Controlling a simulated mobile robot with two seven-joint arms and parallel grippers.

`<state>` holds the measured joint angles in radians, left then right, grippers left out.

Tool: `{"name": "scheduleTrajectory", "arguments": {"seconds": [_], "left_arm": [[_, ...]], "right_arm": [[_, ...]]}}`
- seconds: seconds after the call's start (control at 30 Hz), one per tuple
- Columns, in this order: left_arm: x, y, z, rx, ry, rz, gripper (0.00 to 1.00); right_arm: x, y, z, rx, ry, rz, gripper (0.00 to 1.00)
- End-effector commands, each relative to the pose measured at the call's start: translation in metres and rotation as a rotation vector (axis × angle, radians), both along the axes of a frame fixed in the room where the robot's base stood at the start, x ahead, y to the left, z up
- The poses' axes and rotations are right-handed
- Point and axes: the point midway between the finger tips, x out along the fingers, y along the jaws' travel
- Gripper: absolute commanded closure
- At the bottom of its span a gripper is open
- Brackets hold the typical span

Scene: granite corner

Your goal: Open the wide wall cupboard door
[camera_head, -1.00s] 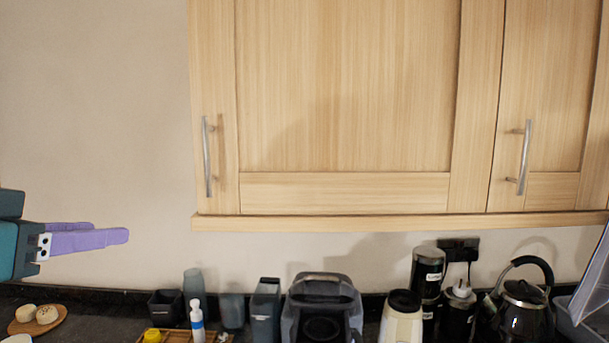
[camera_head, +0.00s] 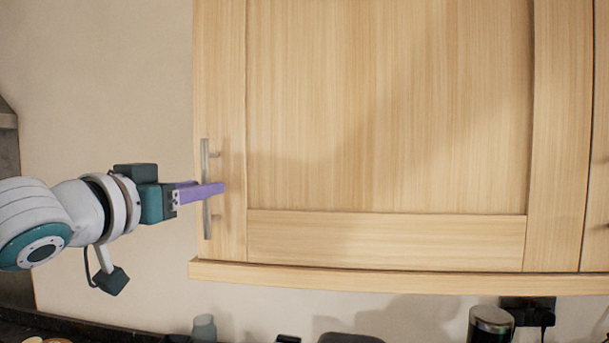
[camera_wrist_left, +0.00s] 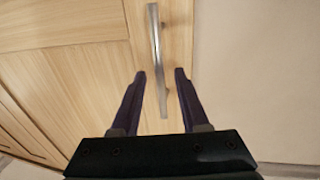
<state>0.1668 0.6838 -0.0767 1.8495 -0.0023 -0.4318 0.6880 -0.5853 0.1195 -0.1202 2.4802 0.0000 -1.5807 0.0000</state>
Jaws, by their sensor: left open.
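The wide wall cupboard door (camera_head: 385,120) is light wood and shut, filling most of the head view. Its vertical metal bar handle (camera_head: 205,150) is near the door's left edge. My left gripper (camera_head: 205,190) comes in from the left, with its purple fingers at the lower half of the handle. In the left wrist view, the handle (camera_wrist_left: 154,45) runs down between the two open fingers (camera_wrist_left: 160,74), with a gap on both sides. The fingers look dark there. My right gripper is not in view.
A second cupboard door (camera_head: 598,150) is at the right edge. A ledge (camera_head: 400,279) runs under the cupboard. Below it are a dark canister (camera_head: 490,325) and a wall socket (camera_head: 530,308). Bare wall (camera_head: 110,90) lies to the left.

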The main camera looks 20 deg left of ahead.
Motion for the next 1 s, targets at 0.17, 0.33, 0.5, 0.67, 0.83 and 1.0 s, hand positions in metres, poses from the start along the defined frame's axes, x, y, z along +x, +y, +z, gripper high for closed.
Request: {"name": "scheduleTrajectory", "arguments": {"seconds": [0.17, 0.33, 0.5, 0.67, 0.83, 1.0], "left_arm": [[0.015, 0.001, 0.001, -0.001, 0.000, 0.000, 0.55], [0.020, 0.000, 0.000, 0.000, 0.000, 0.000, 0.55], [0.020, 0.000, -0.001, 0.000, 0.000, -0.001, 0.55], [0.020, 0.000, -0.001, 0.000, 0.001, -0.001, 0.68], [0.020, 0.000, -0.001, 0.000, 0.001, 0.000, 0.87], [0.020, 0.000, -0.001, 0.000, 0.001, 0.000, 1.00]], "right_arm": [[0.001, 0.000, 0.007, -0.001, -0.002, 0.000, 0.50], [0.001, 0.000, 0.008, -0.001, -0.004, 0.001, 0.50], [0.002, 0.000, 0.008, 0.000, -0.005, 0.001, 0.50], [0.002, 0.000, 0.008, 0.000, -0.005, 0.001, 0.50], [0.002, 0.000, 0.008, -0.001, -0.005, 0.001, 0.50], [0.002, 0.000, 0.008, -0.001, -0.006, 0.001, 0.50]]}}
